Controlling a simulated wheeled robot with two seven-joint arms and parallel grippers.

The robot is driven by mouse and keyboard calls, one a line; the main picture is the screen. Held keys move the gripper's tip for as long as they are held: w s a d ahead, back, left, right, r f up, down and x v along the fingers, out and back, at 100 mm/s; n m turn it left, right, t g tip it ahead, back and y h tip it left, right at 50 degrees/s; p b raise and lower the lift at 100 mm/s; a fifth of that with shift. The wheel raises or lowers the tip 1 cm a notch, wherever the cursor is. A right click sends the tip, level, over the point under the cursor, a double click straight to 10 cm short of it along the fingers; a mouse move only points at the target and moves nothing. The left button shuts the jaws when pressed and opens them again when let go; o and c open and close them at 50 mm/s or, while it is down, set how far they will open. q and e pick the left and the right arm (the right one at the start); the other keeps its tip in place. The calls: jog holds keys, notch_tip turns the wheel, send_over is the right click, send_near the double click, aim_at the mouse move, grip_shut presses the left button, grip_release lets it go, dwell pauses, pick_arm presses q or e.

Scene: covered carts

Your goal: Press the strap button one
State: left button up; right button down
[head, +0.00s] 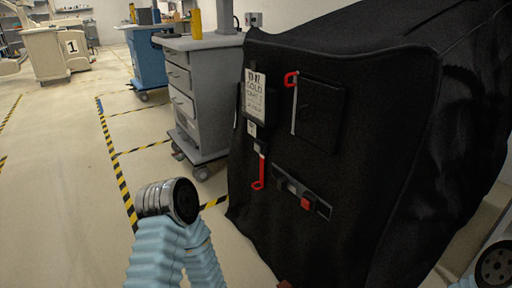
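A black fabric cover (330,225) drapes over a cart at the right. On its front face a short grey-and-black strap with a buckle (300,192) slopes down to the right. A small red button (305,203) sits on the buckle's lower edge. I cannot read a number on it. My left arm, in a light blue sleeve, shows at the bottom left with a metal joint, apart from the cover. A piece of my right arm shows in the bottom right corner. Neither gripper's fingers are visible.
The cover also bears a white label card (255,97), a red pull tab (259,172), a red hook (291,79) and a black flap (321,114). A grey drawer cart (198,92) stands behind left. A blue cart (148,62) is farther back. The floor at left is clear.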

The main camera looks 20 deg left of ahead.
dwell(0.3)
pick_arm(q)
grip_shut()
dwell(1.6)
